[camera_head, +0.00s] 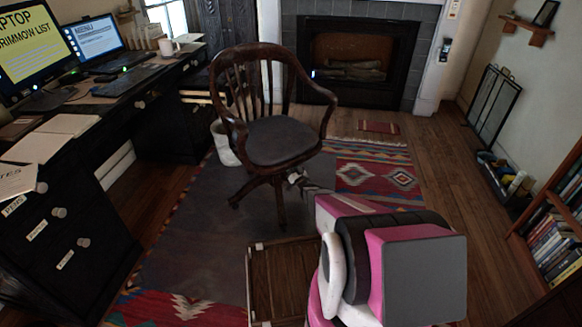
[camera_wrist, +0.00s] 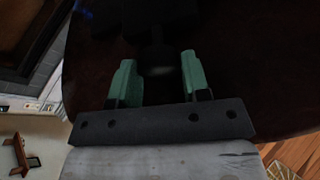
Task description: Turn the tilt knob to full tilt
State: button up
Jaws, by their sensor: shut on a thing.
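A dark wooden swivel chair (camera_head: 280,140) with a grey seat pad stands on the rug. My gripper (camera_head: 295,177) reaches in low at the chair's right side, just under the seat edge. In the wrist view, the dark underside of the seat (camera_wrist: 255,60) fills most of the picture. The two green fingers of my gripper (camera_wrist: 158,68) stand on either side of a dark round tilt knob (camera_wrist: 157,63) under the seat and are shut on it. The knob is very dark, so its turn angle cannot be read. In the head view it is hidden.
A black desk (camera_head: 100,110) with monitors and drawers runs along the left. A fireplace (camera_head: 355,65) is at the back. A white bin (camera_head: 224,145) stands behind the chair's left side. A bookshelf (camera_head: 560,220) is at right. Wooden floor (camera_head: 460,170) is open right of the rug.

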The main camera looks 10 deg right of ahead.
jog(key=shift+d+n+g+y, duration=0.1)
jog(key=shift+n+g+y, duration=0.4)
jog(key=shift+n, duration=0.85)
jog(key=shift+n+g+y, duration=0.15)
jog(key=shift+n+y, duration=0.6)
jog(key=shift+n, duration=0.55)
jog(key=shift+d+n+g+y, duration=0.1)
jog(key=shift+n+g+y, duration=0.4)
jog(key=shift+n, duration=0.85)
jog(key=shift+y, duration=0.25)
jog(key=o, duration=0.9)
jog(key=shift+o, duration=0.2)
jog(key=shift+f, duration=0.1)
